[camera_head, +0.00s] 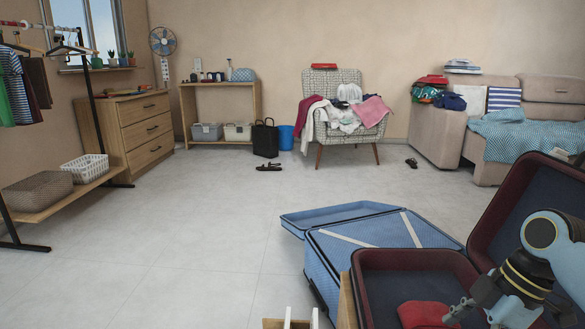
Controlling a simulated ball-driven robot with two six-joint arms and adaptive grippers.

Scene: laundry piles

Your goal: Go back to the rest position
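My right arm comes in at the lower right. Its dark gripper (472,316) hangs over the dark red suitcase (372,258), its fingers apart and with nothing seen between them. A red folded cloth (423,314) lies in that suitcase, just left of the gripper and apparently apart from it. My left gripper is not in view. The bottom edge of the picture cuts off part of the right gripper's surroundings.
An open blue suitcase (322,268) lies beside the red one, whose raised lid (500,190) stands at the right. Clothes heap on an armchair (342,82). A sofa (438,135), dresser (132,128) and clothes rack (93,100) line the room. The left-centre floor is clear.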

